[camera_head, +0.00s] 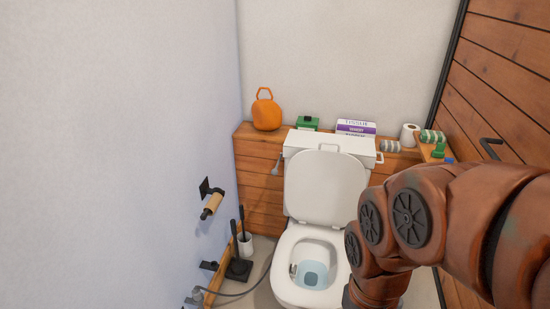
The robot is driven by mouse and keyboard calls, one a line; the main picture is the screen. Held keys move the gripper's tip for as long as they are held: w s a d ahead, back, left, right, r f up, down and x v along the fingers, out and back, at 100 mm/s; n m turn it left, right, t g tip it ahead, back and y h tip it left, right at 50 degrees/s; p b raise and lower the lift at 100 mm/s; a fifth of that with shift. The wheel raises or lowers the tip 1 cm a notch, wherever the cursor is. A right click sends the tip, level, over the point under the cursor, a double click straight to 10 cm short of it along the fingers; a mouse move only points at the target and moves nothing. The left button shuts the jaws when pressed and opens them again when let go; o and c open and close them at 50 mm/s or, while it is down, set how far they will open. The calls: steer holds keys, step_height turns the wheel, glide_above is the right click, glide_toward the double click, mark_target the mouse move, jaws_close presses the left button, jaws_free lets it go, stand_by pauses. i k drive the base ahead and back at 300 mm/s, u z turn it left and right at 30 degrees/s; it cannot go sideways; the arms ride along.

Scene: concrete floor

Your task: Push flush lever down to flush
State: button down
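The white toilet (326,188) stands against the back wall with its lid raised and water in the bowl. Its cistern (297,145) is behind the lid. A small grey lever (276,168) hangs at the cistern's left side, angled downward; it looks like the flush lever. My brown arm reaches in from the right and bends down in front of the toilet's right side. My gripper is not visible; the arm runs out of the picture at the bottom. The arm is well to the right of the lever and apart from it.
A wooden ledge (262,150) behind the cistern bears an orange container (266,112), a tissue box (356,128) and paper rolls (409,134). A roll holder (211,204) juts from the left wall. A brush and plunger (239,266) stand left of the bowl, near a hose (240,294).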

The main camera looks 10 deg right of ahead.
mark_target(274, 172)
steer(key=u, duration=0.4)
steer(key=i, duration=1.05)
steer(key=u, duration=0.7)
